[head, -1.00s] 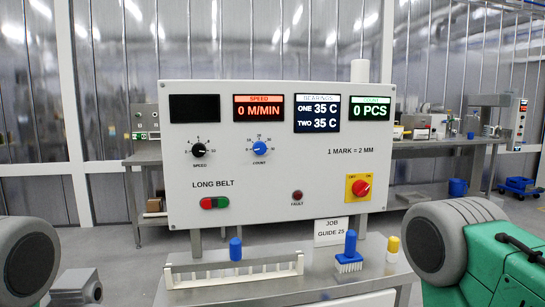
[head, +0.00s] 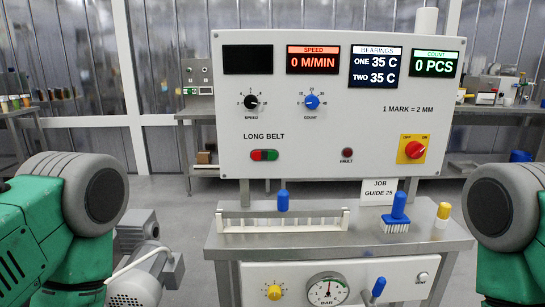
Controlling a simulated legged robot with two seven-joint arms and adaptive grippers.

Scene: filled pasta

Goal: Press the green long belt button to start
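The green long belt button (head: 271,155) is the right half of a small red-and-green pair on the white control panel (head: 330,125). The red button (head: 257,155) is directly to its left, and the label LONG BELT is above the pair. The speed display (head: 313,61) reads 0 M/MIN and the count display (head: 434,64) reads 0 PCS. Nothing covers the buttons. Green and grey links of my arms show at the left and right edges. Neither gripper is in view.
The red rotary switch (head: 414,149) sits on a yellow plate at the panel's lower right. On the steel ledge below stand a white toothed bar (head: 280,221), a blue-handled brush (head: 397,214) and a yellow-capped piece (head: 442,214). A gauge (head: 327,290) is lower down. A grey motor (head: 145,280) stands at left.

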